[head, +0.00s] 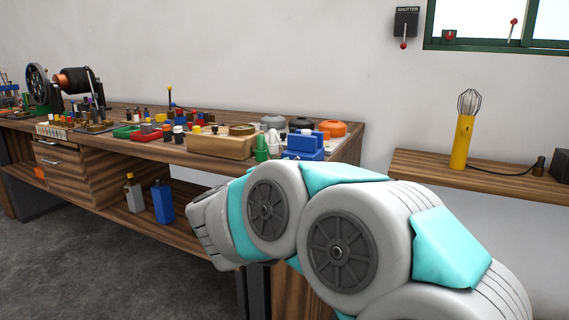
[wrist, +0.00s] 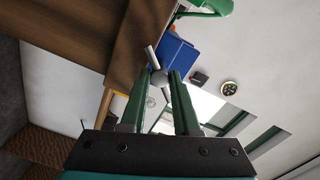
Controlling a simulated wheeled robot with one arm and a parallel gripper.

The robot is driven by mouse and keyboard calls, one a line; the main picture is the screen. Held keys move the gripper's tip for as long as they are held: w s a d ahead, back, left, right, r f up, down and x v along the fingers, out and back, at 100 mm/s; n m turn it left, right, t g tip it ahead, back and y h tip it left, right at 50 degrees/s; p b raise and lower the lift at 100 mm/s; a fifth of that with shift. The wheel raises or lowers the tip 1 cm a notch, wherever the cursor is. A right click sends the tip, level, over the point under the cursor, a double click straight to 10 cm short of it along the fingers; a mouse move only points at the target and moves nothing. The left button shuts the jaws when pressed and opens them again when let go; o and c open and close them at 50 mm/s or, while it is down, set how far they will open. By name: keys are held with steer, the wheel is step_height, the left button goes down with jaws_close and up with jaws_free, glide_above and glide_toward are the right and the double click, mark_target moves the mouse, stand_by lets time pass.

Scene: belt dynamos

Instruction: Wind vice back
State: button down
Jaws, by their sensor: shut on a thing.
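The blue vice (head: 305,146) stands at the right front corner of the workbench in the head view; its lower front is hidden behind my arm. In the wrist view the vice (wrist: 180,53) lies just beyond my fingertips. A grey rounded screw end with a thin bar handle (wrist: 152,56) sticks out from it. My gripper (wrist: 164,78) has its two green fingers on either side of this grey screw end and is shut on it. The bar looks tilted across the fingers. In the head view my gripper is hidden behind my arm.
Open floor lies at the left front.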

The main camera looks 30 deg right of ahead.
steer(key=n, duration=1.1)
steer(key=shift+f+n, duration=0.1)
steer(key=shift+n, duration=0.3)
stand_by(0.4)
steer(key=c, duration=0.6)
jaws_free()
steer(key=shift+c, duration=0.2)
steer(key=shift+a, duration=0.15)
steer(key=v, duration=0.7)
steer(key=shift+a, duration=0.3)
steer(key=shift+s, duration=0.15)
